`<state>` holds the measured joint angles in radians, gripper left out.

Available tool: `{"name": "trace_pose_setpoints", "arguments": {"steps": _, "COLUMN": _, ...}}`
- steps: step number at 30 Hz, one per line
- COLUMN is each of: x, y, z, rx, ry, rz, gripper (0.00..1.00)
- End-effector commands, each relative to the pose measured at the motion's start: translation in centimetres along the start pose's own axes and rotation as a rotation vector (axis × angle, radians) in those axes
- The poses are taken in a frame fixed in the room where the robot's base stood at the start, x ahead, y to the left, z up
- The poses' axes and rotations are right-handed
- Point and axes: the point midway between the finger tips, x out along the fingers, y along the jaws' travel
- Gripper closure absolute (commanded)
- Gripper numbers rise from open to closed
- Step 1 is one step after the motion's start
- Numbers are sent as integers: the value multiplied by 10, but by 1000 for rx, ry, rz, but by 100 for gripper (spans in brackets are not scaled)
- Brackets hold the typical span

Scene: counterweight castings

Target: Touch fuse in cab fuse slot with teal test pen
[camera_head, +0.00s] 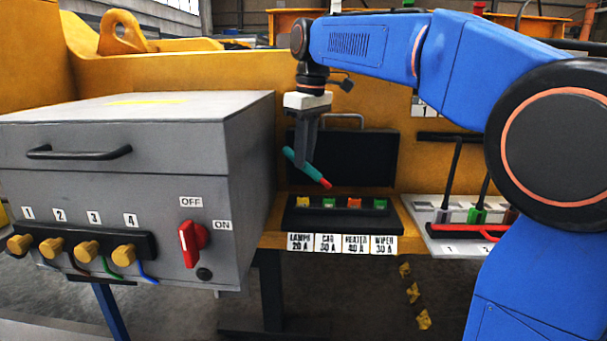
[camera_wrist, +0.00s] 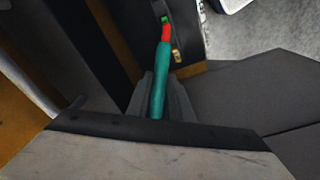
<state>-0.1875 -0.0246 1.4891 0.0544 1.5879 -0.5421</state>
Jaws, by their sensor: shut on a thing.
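My gripper (camera_head: 303,158) is shut on the teal test pen (camera_head: 297,160), which has a red tip and is tilted down to the right. In the wrist view the pen (camera_wrist: 158,85) sits between my fingers, its red tip close to a green fuse (camera_wrist: 165,19). In the head view the tip appears a little above the black fuse block (camera_head: 290,217), near the green fuse (camera_head: 329,202) over the label "CAB 30 A" (camera_head: 327,243). A visible gap separates tip and fuse there.
Other fuses are yellow (camera_head: 303,202), orange (camera_head: 354,202) and green (camera_head: 380,203). A grey cabinet (camera_head: 250,180) with a red switch (camera_head: 190,243) stands close left. A black open lid (camera_head: 365,160) rises behind. A white panel with levers (camera_head: 430,208) lies right.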

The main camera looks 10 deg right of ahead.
Motion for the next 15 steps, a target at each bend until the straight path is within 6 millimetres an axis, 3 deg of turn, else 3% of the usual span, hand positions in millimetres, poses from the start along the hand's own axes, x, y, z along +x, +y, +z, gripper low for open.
{"name": "trace_pose_setpoints", "arguments": {"steps": 15, "x": -25, "y": 0, "z": -3, "rx": 0, "ry": 1, "rz": 0, "gripper": 98}}
